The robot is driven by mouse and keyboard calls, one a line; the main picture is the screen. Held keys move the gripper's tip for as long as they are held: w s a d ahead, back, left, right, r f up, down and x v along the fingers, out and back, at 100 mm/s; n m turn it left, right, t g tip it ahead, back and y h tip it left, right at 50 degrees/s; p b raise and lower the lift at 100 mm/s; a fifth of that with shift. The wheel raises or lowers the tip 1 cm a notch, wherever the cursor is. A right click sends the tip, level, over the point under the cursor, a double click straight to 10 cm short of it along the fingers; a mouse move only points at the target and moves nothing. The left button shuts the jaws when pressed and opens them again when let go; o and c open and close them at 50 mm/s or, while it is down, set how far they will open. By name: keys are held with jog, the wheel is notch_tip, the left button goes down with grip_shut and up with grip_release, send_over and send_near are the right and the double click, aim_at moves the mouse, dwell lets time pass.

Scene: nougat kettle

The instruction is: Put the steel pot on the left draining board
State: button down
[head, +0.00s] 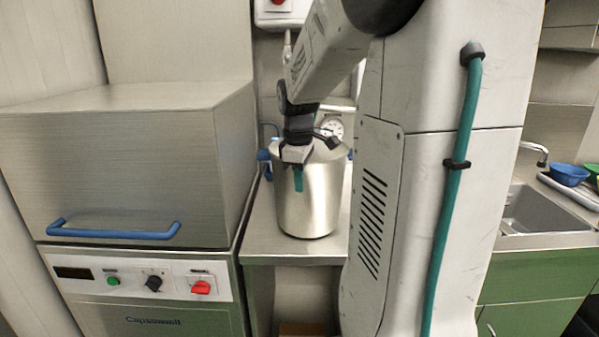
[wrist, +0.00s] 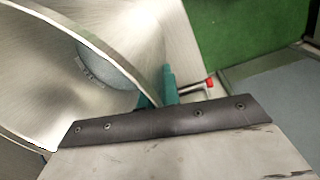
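The steel pot (head: 308,205) is a tall, shiny cylinder standing upright on a steel counter in the head view. In the wrist view its open rim and inside wall (wrist: 35,75) fill the left. My gripper (head: 298,178) reaches down to the pot's near rim. In the wrist view its teal fingers (wrist: 158,92) sit one on each side of the pot wall and appear shut on it. The sink basin (head: 546,208) is at the right in the head view. The area left of the basin, including any left draining board, is mostly hidden behind my arm.
A steel hood machine (head: 130,160) with a blue handle stands close to the left of the counter (head: 262,240). A dial gauge (head: 332,128) is behind the pot. A tap (head: 535,150) and a blue bowl (head: 568,174) are by the sink.

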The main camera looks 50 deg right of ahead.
jog(key=shift+f, duration=0.25)
jog(key=c, duration=1.6)
grip_release()
jog(key=shift+f, duration=0.15)
notch_tip(320, 180, up, 12)
jog(key=a, duration=0.1)
jog(key=s+a+f+m, duration=0.1)
jog(key=s+a, duration=0.2)
jog(key=a, duration=0.5)
jog(key=s+a+f+m, duration=0.1)
jog(key=s+a, duration=0.2)
jog(key=a, duration=0.4)
jog(key=s+a+f+m, duration=0.1)
jog(key=s+a+f, duration=0.1)
jog(key=s+a, duration=0.1)
jog(key=s+a+f+m, duration=0.1)
jog(key=s+a+f, duration=0.2)
jog(key=s+a, duration=0.1)
jog(key=s+a+f+m+t, duration=0.1)
jog(key=s+a+f, duration=0.2)
jog(key=shift+s+a+f+y, duration=0.15)
jog(key=shift+s+a+y, duration=0.1)
jog(key=shift+y, duration=0.15)
